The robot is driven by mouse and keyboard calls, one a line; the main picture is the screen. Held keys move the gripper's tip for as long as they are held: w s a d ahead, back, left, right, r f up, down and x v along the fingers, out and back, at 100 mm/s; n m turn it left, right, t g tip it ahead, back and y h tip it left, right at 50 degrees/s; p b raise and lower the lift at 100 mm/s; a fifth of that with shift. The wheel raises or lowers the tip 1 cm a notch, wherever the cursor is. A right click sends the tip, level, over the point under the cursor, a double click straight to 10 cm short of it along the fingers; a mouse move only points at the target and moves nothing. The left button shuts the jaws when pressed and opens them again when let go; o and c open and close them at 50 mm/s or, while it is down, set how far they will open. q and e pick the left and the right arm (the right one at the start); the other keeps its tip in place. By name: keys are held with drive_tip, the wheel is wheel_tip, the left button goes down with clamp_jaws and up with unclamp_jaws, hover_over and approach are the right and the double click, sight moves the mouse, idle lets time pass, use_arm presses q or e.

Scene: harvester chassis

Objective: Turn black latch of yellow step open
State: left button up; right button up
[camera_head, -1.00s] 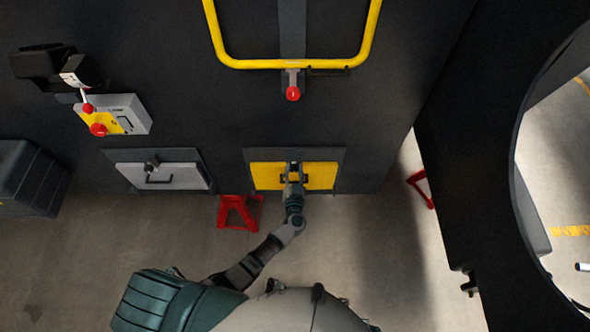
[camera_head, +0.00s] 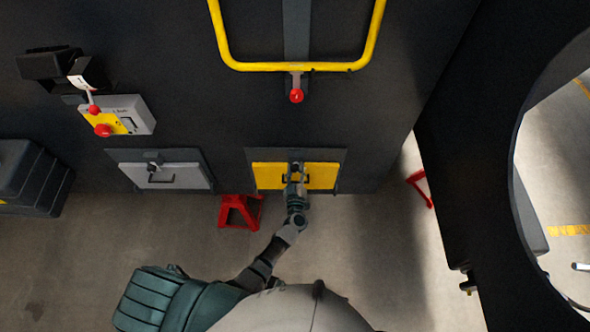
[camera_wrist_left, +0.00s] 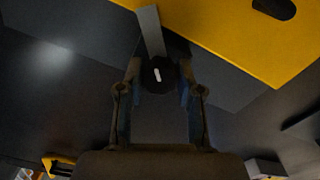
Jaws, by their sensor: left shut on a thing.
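The yellow step (camera_head: 322,176) is set low in the dark chassis wall, right of centre in the head view. Its yellow face also fills the upper right of the left wrist view (camera_wrist_left: 255,48). The black latch (camera_wrist_left: 158,75) is a round dark knob with a small white mark, at the step's upper edge. My left gripper (camera_head: 295,173) is at the top middle of the step. In the wrist view its fingers (camera_wrist_left: 160,88) stand on both sides of the latch and are shut on it. The gripper largely hides the latch in the head view. My right gripper is not in view.
A grey step panel (camera_head: 182,177) with its own latch is to the left. A red stand (camera_head: 240,211) is on the floor beside the yellow step. A yellow rail (camera_head: 300,67) and red knob (camera_head: 296,96) are above. A dark structure stands at right.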

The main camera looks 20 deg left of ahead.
use_arm(q)
drive_tip(key=shift+r+n, duration=0.1)
drive_tip(key=shift+n, duration=0.9)
drive_tip(key=n, duration=0.2)
drive_tip(key=shift+n+b, duration=0.3)
drive_tip(key=n+b, duration=0.1)
drive_tip(key=n, duration=0.4)
drive_tip(key=shift+a, duration=0.1)
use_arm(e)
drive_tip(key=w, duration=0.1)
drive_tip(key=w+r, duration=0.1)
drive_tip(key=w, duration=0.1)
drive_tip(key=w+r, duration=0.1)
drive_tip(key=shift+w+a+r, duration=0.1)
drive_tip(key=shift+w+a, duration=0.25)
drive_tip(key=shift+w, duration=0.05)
use_arm(q)
drive_tip(key=shift+n, duration=0.4)
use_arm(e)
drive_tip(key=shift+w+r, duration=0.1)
use_arm(q)
drive_tip(key=o, duration=1.2)
drive_tip(key=shift+f, duration=0.25)
drive_tip(key=shift+c, duration=0.2)
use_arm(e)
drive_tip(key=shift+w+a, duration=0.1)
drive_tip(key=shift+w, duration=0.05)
